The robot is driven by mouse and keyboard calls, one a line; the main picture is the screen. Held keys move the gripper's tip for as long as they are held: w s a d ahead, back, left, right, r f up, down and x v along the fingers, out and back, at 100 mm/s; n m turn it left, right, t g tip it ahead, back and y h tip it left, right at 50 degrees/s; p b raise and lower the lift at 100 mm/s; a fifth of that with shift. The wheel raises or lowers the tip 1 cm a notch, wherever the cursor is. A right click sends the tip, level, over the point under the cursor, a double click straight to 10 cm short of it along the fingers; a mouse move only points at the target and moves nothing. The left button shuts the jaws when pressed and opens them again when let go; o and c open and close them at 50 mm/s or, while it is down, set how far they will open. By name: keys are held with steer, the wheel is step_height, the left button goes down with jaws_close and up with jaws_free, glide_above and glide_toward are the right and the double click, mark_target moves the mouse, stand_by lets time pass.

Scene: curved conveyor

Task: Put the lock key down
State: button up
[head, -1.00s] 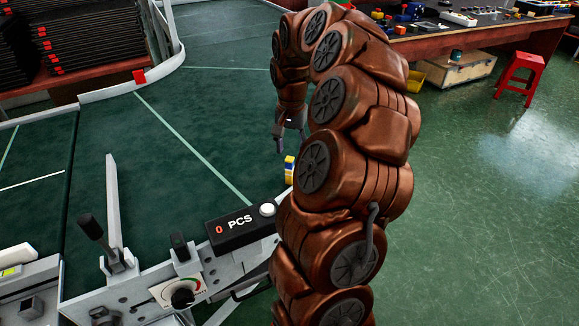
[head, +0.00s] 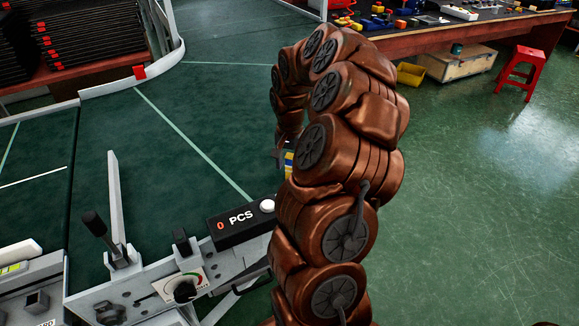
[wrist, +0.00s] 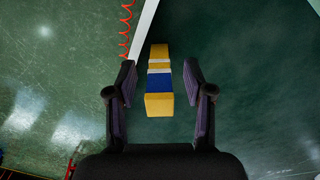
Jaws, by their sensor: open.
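A small block with yellow, blue and white bands (wrist: 158,103) is on the dark green conveyor belt close to its edge; it may be the lock key, but I cannot tell for sure. In the head view the block (head: 288,159) shows only partly beside my arm. My gripper (wrist: 160,65) is open in the wrist view, with one finger on each side of the block and a visible gap on both sides. In the head view the fingers are mostly hidden behind my arm.
The belt (head: 150,150) is clear to the left of the block. A pale rail (wrist: 144,27) runs along the belt edge near it. A counter box reading 0 PCS (head: 240,225) and a control panel with a knob (head: 185,290) stand at the front. A red stool (head: 523,65) is far right.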

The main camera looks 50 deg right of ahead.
steer(key=shift+c, duration=0.3)
jaws_close()
steer(key=shift+r, duration=0.1)
